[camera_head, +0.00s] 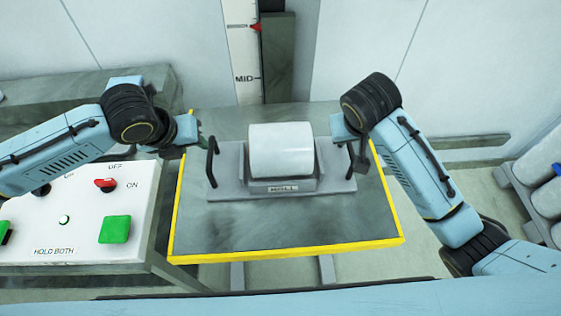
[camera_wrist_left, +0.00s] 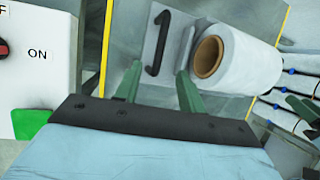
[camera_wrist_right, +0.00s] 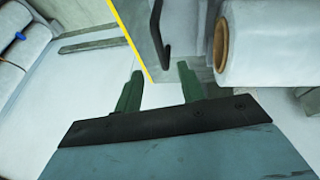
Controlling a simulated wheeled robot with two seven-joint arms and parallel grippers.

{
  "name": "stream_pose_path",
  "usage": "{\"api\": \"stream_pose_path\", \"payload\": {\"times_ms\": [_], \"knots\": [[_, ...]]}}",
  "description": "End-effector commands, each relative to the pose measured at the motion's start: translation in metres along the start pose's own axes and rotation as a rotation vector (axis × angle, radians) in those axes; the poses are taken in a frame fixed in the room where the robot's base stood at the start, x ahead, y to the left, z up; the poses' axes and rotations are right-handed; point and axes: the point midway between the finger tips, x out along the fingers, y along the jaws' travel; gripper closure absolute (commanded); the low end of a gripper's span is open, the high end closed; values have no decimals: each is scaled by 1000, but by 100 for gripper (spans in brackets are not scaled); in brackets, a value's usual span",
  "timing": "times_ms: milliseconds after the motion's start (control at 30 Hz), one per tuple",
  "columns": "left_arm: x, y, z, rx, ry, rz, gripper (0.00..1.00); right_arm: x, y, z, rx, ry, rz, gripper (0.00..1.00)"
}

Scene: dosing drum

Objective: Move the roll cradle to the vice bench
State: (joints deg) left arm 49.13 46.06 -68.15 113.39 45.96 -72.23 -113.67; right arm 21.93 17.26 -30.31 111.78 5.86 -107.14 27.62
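The roll cradle (camera_head: 228,178) is a grey base with a label on its front, holding a white roll (camera_head: 281,150). It rests on a grey platform with a yellow edge (camera_head: 290,250). A black handle stands at each end, the left one (camera_head: 212,159) and the right one (camera_head: 361,158). My left gripper (camera_wrist_left: 158,84) is open and empty, with the left handle (camera_wrist_left: 157,45) ahead between its fingers, apart from them. My right gripper (camera_wrist_right: 159,72) is open and empty, with the right handle (camera_wrist_right: 161,35) just beyond its fingertips. I cannot tell which surface is the vice bench.
A white control box (camera_head: 75,225) with a red switch, green buttons and a "HOLD BOTH" label stands left of the platform. Behind it is a grey bench (camera_head: 60,95). An upright scale (camera_head: 243,50) marked "MID" has a red pointer. Several white rolls (camera_head: 540,185) lie at the right.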

Motion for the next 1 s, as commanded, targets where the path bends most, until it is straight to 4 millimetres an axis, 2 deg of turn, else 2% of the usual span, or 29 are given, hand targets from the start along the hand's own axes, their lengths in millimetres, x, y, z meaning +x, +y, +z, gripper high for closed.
{"api": "stream_pose_path", "payload": {"times_ms": [167, 400, 600, 800, 1000], "knots": [[25, 0, -2, -2, 5, 1, 60, 25, 1, 2, 0, -6, 4, 60], [73, 0, -1, -2, 3, 1, 60, 73, 1, 2, -1, -6, 3, 60], [107, 0, -2, -1, 3, 0, 60, 106, 1, 1, 0, -3, 2, 60], [125, -1, -1, 0, 1, -1, 60, 124, 0, 1, -1, -2, 1, 60], [130, 0, -1, 0, 1, 0, 60, 130, 0, 1, 0, -1, 0, 60]]}}
